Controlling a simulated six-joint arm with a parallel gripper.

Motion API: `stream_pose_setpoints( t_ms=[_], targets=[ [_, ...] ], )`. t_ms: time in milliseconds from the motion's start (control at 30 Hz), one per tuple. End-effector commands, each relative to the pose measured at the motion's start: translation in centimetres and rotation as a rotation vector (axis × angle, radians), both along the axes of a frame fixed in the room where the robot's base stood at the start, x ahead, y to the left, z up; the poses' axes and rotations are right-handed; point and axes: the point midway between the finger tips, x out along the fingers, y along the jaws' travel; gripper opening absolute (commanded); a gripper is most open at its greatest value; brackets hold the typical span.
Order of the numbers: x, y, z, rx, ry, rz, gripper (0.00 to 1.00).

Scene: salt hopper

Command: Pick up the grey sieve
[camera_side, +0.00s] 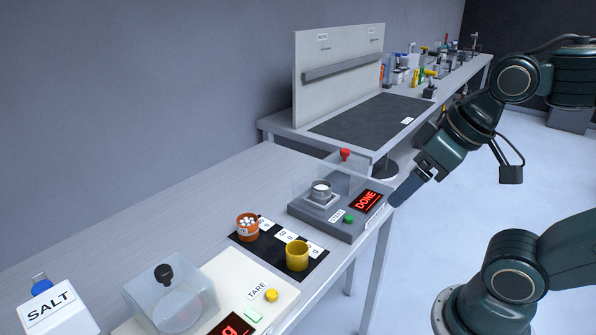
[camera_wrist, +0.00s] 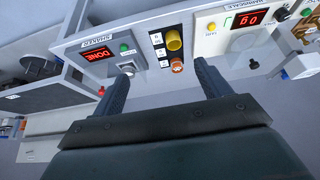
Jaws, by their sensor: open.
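A small grey cup-like vessel (camera_side: 321,189), which appears to be the grey sieve, stands upright on the grey machine (camera_side: 340,224) whose red display reads DONE. Pale material shows inside it. In the wrist view the vessel (camera_wrist: 127,68) sits on the machine, beyond the left finger. My gripper (camera_side: 404,191) is at the machine's right side, near the table edge, apart from the vessel. In the wrist view my gripper (camera_wrist: 160,86) has its two dark fingers spread with nothing between them.
A yellow cup (camera_side: 297,256) and an orange cup with white pieces (camera_side: 248,228) stand on a black mat beside the machine. A scale with a clear cover (camera_side: 172,301) and a salt container (camera_side: 58,310) stand nearer. A clear panel with a red knob (camera_side: 345,155) rises behind the vessel.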

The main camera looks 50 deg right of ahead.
Motion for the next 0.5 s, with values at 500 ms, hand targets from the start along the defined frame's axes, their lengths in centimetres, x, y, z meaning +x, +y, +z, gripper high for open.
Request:
stream_pose_setpoints(
  t_ms=[500],
  targets=[
    [1.4,-0.3,0.7,0.023,0.024,-0.062,0.76]
  ],
)
